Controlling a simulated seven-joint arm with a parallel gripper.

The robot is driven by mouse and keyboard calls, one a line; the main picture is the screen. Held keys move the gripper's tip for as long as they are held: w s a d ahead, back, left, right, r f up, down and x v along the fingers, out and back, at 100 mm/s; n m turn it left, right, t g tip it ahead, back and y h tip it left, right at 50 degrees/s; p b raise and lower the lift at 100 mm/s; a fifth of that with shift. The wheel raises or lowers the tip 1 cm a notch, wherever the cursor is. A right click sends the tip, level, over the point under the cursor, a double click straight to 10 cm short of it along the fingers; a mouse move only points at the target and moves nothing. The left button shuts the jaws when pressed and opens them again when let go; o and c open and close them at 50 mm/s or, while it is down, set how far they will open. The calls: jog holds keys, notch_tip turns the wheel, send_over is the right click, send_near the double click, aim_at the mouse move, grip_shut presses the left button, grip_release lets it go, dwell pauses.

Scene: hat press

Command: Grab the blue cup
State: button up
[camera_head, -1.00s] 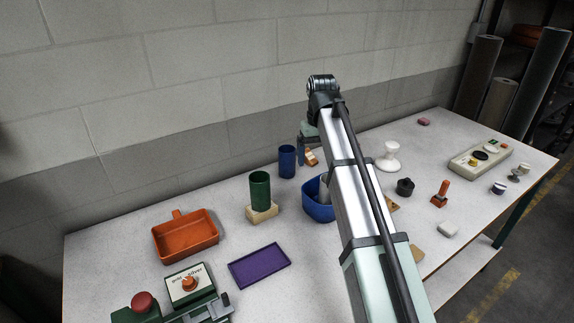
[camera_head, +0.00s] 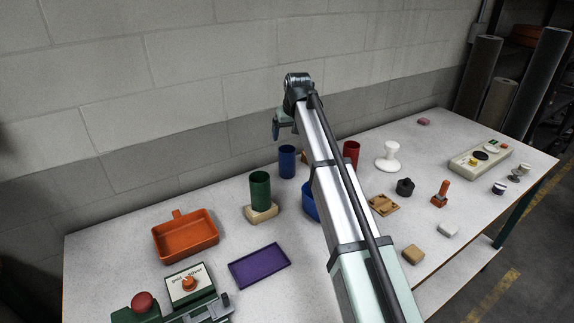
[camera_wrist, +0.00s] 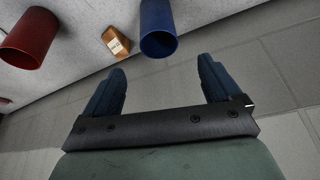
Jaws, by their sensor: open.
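The blue cup (camera_head: 287,161) stands upright at the back of the table, near the wall, behind and right of the green cup. In the wrist view the blue cup (camera_wrist: 158,28) is at the top, ahead of the space between my fingers and apart from them. My gripper (camera_head: 276,130) is in the air above and slightly left of the blue cup in the head view. In the wrist view my gripper (camera_wrist: 160,80) is open, with its two dark blue fingers spread and nothing between them.
A green cup (camera_head: 260,187) on a pale block stands to the left. A red cup (camera_head: 352,149) is to the right; it also shows in the wrist view (camera_wrist: 28,38), near an orange-brown block (camera_wrist: 116,42). A blue bin (camera_head: 309,206) is partly behind my arm. The wall is close behind.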

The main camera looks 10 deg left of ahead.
aim_at(287, 150)
jog(key=x, duration=1)
jog(key=shift+d+f, duration=0.1)
jog(key=shift+f, duration=0.25)
jog(key=c, duration=1.4)
jog(key=shift+c, duration=0.2)
